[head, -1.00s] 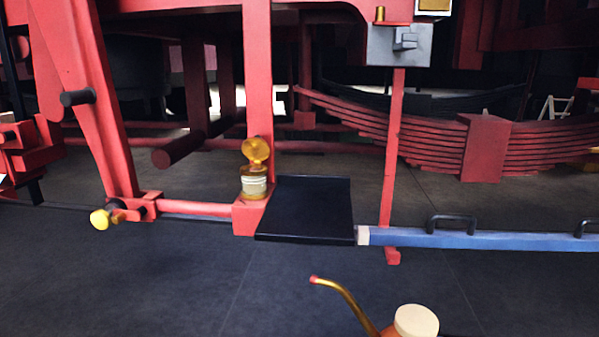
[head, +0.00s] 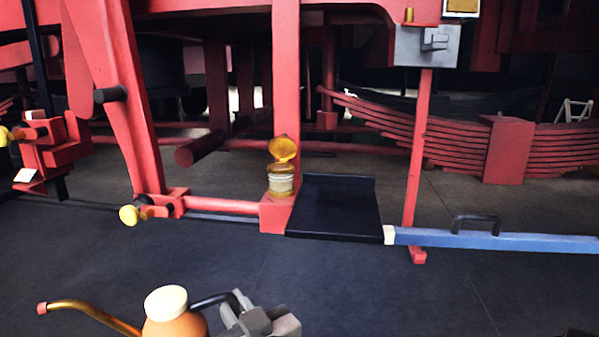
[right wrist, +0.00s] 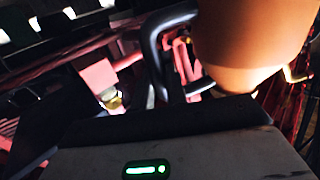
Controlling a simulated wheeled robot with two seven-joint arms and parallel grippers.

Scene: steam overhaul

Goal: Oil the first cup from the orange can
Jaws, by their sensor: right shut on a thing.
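The orange can (head: 175,328) is at the bottom of the head view, with a cream cap, a black handle and a brass spout with a red tip pointing left. My right gripper (head: 240,312) is shut on its black handle. In the right wrist view the can (right wrist: 250,35) fills the upper right, beside the dark handle. A cup with a pale ringed body and a raised yellow lid (head: 281,178) stands on a red block at the middle of the head view, beyond the can and apart from it. My left gripper is not in view.
A black tray (head: 335,205) adjoins the cup's block on the right, followed by a blue bar (head: 500,240) with a black handle. A yellow-ended fitting (head: 130,215) is left of the cup. The dark floor in front is clear.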

